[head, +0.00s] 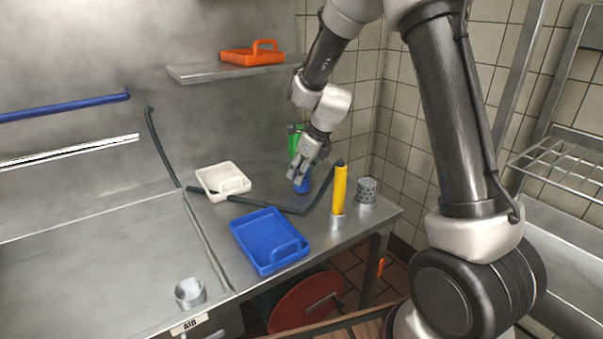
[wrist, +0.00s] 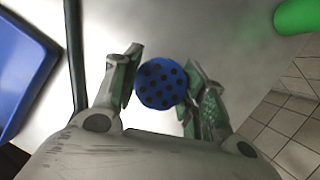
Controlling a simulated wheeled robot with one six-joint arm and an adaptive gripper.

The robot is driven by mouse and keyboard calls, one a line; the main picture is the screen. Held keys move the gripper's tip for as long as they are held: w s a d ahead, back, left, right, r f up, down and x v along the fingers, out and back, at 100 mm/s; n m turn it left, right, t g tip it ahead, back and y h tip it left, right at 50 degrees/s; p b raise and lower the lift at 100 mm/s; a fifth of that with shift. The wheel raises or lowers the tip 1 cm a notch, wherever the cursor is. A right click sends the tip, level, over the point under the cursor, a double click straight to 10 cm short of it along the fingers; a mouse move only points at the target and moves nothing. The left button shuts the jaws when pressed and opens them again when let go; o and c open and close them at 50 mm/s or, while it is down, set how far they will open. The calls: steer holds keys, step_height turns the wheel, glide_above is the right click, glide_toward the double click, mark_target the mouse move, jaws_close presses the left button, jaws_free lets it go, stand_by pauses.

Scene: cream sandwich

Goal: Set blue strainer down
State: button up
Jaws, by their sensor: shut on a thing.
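The blue strainer (wrist: 160,83) shows in the wrist view as a round blue top with dark holes, between the two fingers of my gripper (wrist: 163,90). In the head view, the lower part of the strainer (head: 303,186) shows below my gripper (head: 299,173), over the right part of the metal counter (head: 210,215). My gripper is shut on it and points down. The fingers hide part of the strainer. I cannot tell whether its base touches the counter.
A yellow-handled tool (head: 339,189) and a grey perforated cup (head: 367,190) stand to the right. A green object (head: 293,141) is behind my gripper. A dark hose (head: 270,206) crosses the counter. A blue tray (head: 240,228) and a white tray (head: 208,193) lie left.

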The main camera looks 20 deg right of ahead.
steer(key=shift+f, duration=0.25)
steer(key=shift+f, duration=0.1)
steer(key=o, duration=1)
steer(key=shift+o, duration=0.2)
steer(key=s+d+r+n, duration=0.3)
steer(key=s+r, duration=0.2)
steer(key=r, duration=0.3)
steer(key=s+d+r+n, duration=0.35)
steer(key=s+r, duration=0.25)
steer(key=r, duration=0.2)
steer(key=s+d+r+n+h, duration=0.1)
steer(key=s+d+n, duration=0.3)
steer(key=s+n, duration=0.6)
steer(key=s+d+r+n+h, duration=0.1)
steer(key=s+d+n, duration=0.3)
steer(key=s+n, duration=0.7)
steer(key=shift+s+d+r+t+h, duration=0.15)
steer(key=shift+s+r+t+h, duration=0.25)
steer(key=shift+s+r, duration=0.35)
